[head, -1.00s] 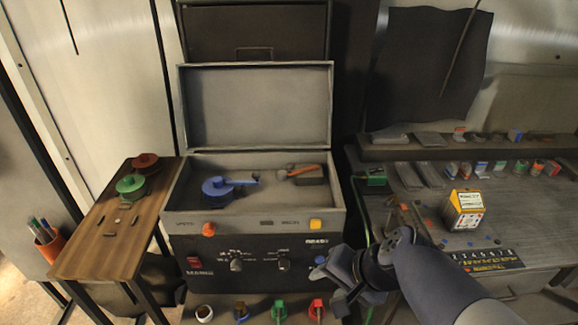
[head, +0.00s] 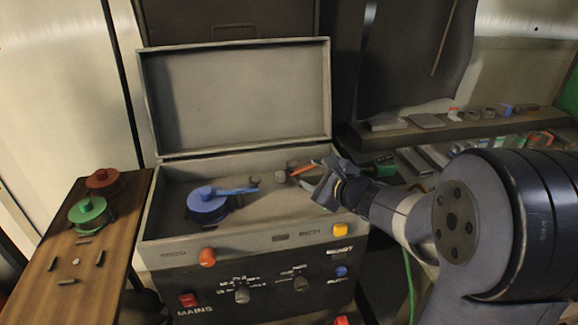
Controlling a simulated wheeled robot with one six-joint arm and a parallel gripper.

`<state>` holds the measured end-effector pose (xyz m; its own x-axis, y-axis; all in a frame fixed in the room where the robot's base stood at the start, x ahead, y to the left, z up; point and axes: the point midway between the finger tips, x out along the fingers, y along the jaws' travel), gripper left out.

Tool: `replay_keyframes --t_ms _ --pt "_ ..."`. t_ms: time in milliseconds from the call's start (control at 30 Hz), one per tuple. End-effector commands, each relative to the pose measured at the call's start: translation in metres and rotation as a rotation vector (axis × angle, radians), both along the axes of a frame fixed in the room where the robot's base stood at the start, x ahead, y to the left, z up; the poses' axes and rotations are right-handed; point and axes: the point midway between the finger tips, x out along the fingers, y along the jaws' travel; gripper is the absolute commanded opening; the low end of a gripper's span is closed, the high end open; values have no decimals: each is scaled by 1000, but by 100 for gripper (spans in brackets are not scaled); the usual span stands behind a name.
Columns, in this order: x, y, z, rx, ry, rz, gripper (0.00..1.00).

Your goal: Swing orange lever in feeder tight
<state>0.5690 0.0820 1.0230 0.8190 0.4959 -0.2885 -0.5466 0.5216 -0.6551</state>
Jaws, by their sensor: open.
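The feeder (head: 155,215) is a grey box with its lid (head: 235,95) standing open. Inside at the right is the orange lever (head: 303,168), a thin bar slanting up to the right; its right part is hidden behind my gripper. My gripper (head: 322,190) is over the right side of the feeder, close to the lever; I cannot tell whether they touch. The jaws are open. A blue spool (head: 207,204) with a blue arm (head: 240,190) sits inside at the left.
A wooden side table (head: 85,250) at the left holds a green spool (head: 89,215) and a red spool (head: 103,181). The front panel carries an orange knob (head: 207,257) and a yellow button (head: 340,229). A cluttered bench lies at the right.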

Motion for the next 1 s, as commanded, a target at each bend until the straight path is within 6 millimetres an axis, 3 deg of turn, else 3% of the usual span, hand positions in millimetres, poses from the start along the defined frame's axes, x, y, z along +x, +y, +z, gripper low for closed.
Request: replay_keyframes --t_ms 600,1000 --pt "73 46 -25 -2 0 4 47" --pt "86 53 -30 -1 0 3 47"
